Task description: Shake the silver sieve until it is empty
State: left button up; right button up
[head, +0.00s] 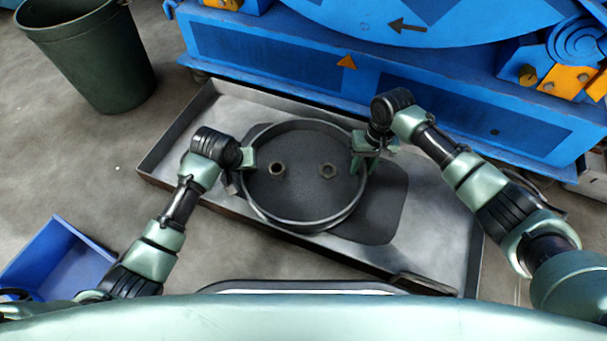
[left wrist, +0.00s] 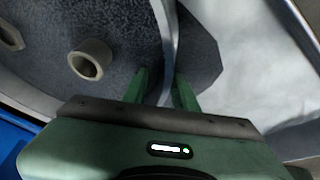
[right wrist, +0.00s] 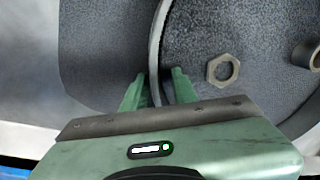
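The round silver sieve (head: 305,203), with a thin rim and a dark grey floor, is over the tray in front of me. A ring-shaped part (head: 277,169) and a hex nut (head: 327,171) lie inside it, apart from each other. My left gripper (head: 246,161) is shut on the left rim, one finger on each side of the wall, as the left wrist view (left wrist: 163,85) shows. My right gripper (head: 361,157) grips the right rim the same way, also in the right wrist view (right wrist: 157,82). I cannot tell how far the sieve is above the tray.
A shallow metal tray (head: 440,235) with a darker rounded patch (head: 388,205) lies under the sieve. The blue machine (head: 300,50) stands directly behind it. A dark green bin (head: 100,60) is at back left, and a blue container (head: 60,258) at front left.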

pick_arm(q)
grip_shut()
pick_arm(e)
grip_shut()
dwell(1.1)
pick_arm(q)
jog(key=shift+r, duration=0.25)
pick_arm(e)
jog(key=shift+w+r, duration=0.1)
jog(key=shift+r, duration=0.15)
